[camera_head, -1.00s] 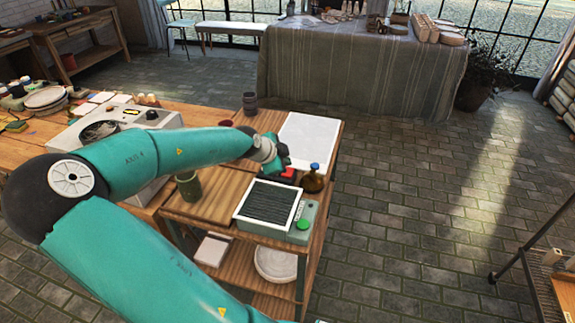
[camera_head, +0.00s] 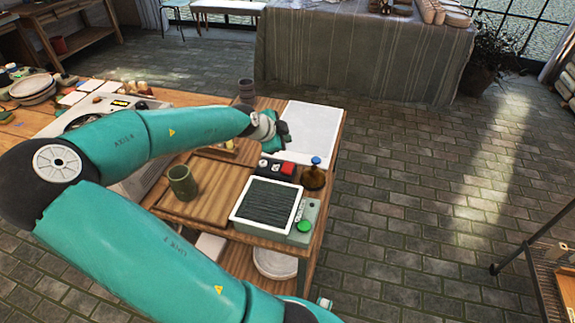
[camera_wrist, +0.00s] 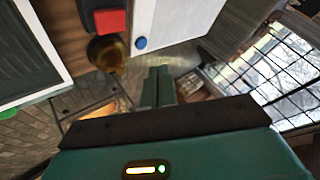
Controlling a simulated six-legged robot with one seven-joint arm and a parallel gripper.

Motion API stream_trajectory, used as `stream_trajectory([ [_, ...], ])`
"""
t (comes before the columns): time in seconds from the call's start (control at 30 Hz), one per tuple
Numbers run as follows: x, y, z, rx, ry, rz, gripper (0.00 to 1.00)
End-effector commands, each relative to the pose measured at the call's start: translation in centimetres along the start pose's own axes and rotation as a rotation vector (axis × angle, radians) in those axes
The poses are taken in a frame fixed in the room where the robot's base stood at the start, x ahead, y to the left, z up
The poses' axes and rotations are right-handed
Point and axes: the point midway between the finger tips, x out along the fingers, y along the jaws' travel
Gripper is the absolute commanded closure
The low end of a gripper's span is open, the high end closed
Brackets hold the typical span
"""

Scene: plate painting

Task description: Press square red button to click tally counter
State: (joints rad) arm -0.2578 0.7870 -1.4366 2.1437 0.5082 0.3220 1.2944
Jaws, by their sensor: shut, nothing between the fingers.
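The square red button (camera_head: 287,168) sits on the right end of a small dark box (camera_head: 275,168), apparently the tally counter, on the wooden cart. The button also shows at the top of the wrist view (camera_wrist: 110,21), on the dark box's end. My gripper (camera_head: 277,137) is beyond the box, above the left edge of a white panel, apart from the button. In the wrist view its fingers (camera_wrist: 159,78) are together with nothing between them. Any digits on the counter are too small to read.
A white-framed dark panel with a green round button (camera_head: 304,226) lies in front. A green cup (camera_head: 182,183) stands left. The white panel (camera_head: 312,130) lies behind the box.

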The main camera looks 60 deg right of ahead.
Motion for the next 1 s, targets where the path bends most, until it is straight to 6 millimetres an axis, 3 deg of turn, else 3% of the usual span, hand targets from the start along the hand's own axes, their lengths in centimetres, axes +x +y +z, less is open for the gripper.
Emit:
stream_trajectory([
  [0.27,0.3,0.3,0.3,0.000,0.000,0.001,1.00],
  [1.0,6.1,4.1,4.4,0.000,0.000,0.001,1.00],
])
